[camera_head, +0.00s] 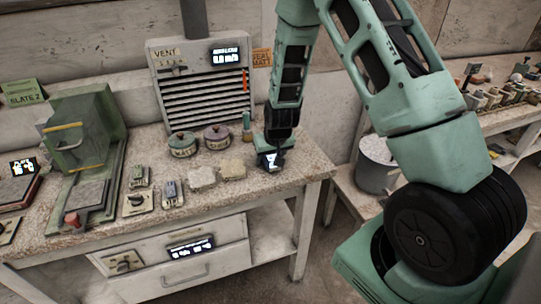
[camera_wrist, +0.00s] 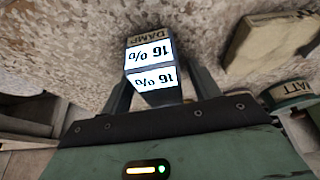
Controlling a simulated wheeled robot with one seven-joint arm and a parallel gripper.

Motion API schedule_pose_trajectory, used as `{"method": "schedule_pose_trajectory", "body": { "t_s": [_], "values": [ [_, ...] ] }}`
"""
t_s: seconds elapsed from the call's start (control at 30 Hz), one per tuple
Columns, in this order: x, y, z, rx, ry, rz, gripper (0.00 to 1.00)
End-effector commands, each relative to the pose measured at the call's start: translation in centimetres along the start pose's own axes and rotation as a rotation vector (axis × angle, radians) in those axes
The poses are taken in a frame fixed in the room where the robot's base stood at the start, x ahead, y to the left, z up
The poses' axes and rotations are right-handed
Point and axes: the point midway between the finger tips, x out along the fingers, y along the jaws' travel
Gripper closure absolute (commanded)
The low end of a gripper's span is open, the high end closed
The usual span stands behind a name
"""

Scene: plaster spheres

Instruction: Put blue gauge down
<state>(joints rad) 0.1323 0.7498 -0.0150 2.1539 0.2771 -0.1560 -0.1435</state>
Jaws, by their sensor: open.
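The blue gauge (camera_wrist: 150,68), a small dark-blue block with lit displays reading 16 % and a DAMP label, is between the fingers of my gripper (camera_wrist: 160,92) in the wrist view. The fingers are open on either side of it. In the head view the gauge (camera_head: 271,161) is at the right end of the bench top (camera_head: 235,192), right under my gripper (camera_head: 274,148). It appears to stand on the bench, though its lower edge is hard to make out.
Two pale blocks (camera_head: 203,177) lie left of the gauge. The vent unit (camera_head: 203,85) stands at the back. The bench's right edge is close by, with a bucket (camera_head: 377,165) beyond.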

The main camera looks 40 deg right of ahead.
Motion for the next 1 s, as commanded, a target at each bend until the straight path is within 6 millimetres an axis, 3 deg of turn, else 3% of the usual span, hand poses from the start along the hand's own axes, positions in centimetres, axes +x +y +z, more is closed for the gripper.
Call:
{"method": "schedule_pose_trajectory", "body": {
  "t_s": [0.23, 0.7, 0.9, 1.0],
  "values": [
    [-1.4, 0.0, -0.2, -0.001, 0.003, 0.0, 0.38],
    [-9.9, -0.1, -0.1, -0.001, 0.003, -0.001, 0.38],
    [-11.9, -0.1, -0.1, -0.001, 0.001, -0.001, 0.38],
    [-12.8, -1.3, 0.4, -0.023, -0.011, -0.021, 0.38]
  ]
}}
